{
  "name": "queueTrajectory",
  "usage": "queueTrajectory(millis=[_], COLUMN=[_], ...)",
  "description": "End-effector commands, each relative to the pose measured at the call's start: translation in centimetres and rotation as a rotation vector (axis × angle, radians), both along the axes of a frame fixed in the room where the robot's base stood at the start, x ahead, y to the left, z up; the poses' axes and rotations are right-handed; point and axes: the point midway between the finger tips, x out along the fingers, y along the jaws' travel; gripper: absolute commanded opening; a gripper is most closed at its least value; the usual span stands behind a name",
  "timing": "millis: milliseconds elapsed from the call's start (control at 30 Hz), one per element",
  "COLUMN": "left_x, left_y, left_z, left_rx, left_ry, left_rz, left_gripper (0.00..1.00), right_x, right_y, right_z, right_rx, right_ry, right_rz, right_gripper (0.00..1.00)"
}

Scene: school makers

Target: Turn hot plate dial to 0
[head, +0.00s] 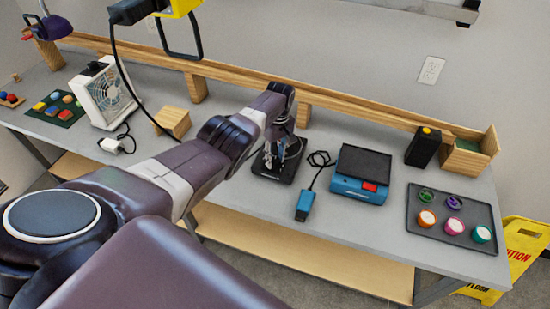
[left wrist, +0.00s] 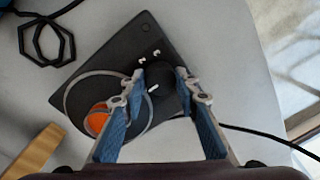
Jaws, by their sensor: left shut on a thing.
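The hot plate (head: 266,170) is a flat black unit on the table, partly hidden by my left arm in the head view. In the left wrist view its black body (left wrist: 150,32) shows with a pale ring and an orange round piece (left wrist: 97,118) inside the ring. The dial (left wrist: 161,82) is a dark knob with a white mark. My left gripper (left wrist: 163,76) reaches over the hot plate with one fingertip on each side of the dial, shut on it. It also shows in the head view (head: 272,152). The dial's scale cannot be read. My right gripper is not in view.
A blue device (head: 358,188) with a dark top and red switch stands right of the hot plate, with a corded blue tool (head: 305,206) between. A dark tray (head: 425,239) of colored round pieces lies farther right. A white fan (head: 105,95) and wooden block (head: 172,122) stand left.

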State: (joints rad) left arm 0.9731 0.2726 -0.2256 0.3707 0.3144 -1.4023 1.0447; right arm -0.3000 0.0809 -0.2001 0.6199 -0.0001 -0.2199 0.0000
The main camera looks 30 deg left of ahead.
Motion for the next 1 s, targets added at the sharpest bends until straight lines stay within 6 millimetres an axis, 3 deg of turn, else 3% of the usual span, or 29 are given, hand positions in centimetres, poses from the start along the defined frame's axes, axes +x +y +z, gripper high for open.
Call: queueTrajectory(millis=[467,500,633,1000], left_x=[0.30,0.30,0.24,0.06], left_y=[0.17,0.18,0.14,0.07], left_z=[0.31,0.31,0.26,0.08], left_rx=[0.004,0.004,0.002,0.002], left_ry=[-0.008,-0.008,-0.006,-0.002], left_rz=[0.015,0.015,0.015,-0.006], left_gripper=[0.04,0.31,0.45,0.46], right_x=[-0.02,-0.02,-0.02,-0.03], right_y=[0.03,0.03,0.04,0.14], right_z=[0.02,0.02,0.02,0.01], right_rx=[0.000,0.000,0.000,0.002], right_ry=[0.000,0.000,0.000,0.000], right_rz=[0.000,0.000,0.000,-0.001], right_gripper=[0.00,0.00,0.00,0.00])
